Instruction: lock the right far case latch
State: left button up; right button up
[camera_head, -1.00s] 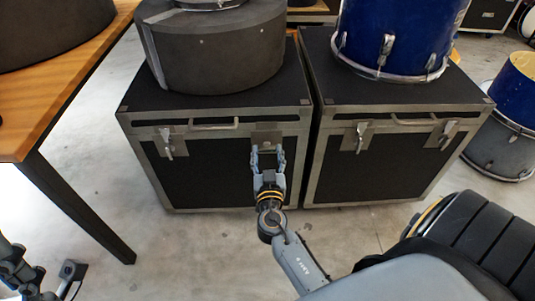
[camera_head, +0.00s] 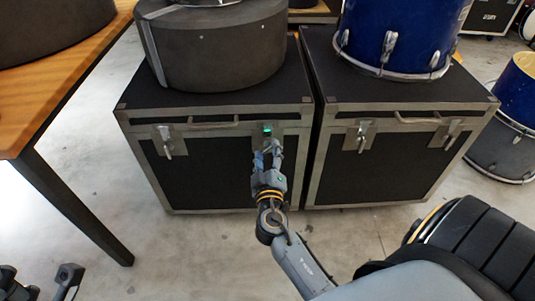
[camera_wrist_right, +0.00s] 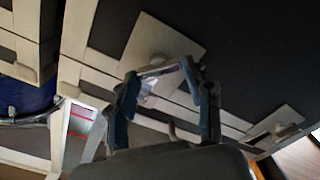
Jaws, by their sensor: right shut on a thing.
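The left of two black cases (camera_head: 215,168) with metal edges has two latches on its front. Its right latch (camera_head: 267,130) shows a small green glow. My right gripper (camera_head: 267,151) is at this latch, its fingers pointing up the case front. In the right wrist view the gripper (camera_wrist_right: 160,78) has a finger on each side of the latch's shiny metal part (camera_wrist_right: 147,92), below its square plate (camera_wrist_right: 168,45), and is shut on it. The fingers partly hide the latch in the head view. My left gripper (camera_head: 67,279) is partly in view at the lower left, cut off by the frame edge.
The left case's other latch (camera_head: 166,142) is to the left. A second case (camera_head: 385,168) with two latches stands close on the right. A grey drum case (camera_head: 215,55) and blue drum (camera_head: 395,35) sit on top. A wooden table (camera_head: 60,75) is at left; floor in front is clear.

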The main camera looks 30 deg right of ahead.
jog(key=n, duration=0.4)
jog(key=shift+n+p, duration=0.3)
jog(key=n+p, duration=0.1)
jog(key=n, duration=0.3)
jog(key=shift+f, duration=0.15)
jog(key=shift+n, duration=0.3)
jog(key=o, duration=1.2)
jog(key=shift+c, duration=0.2)
jog(key=shift+a, duration=0.1)
jog(key=v, duration=1.2)
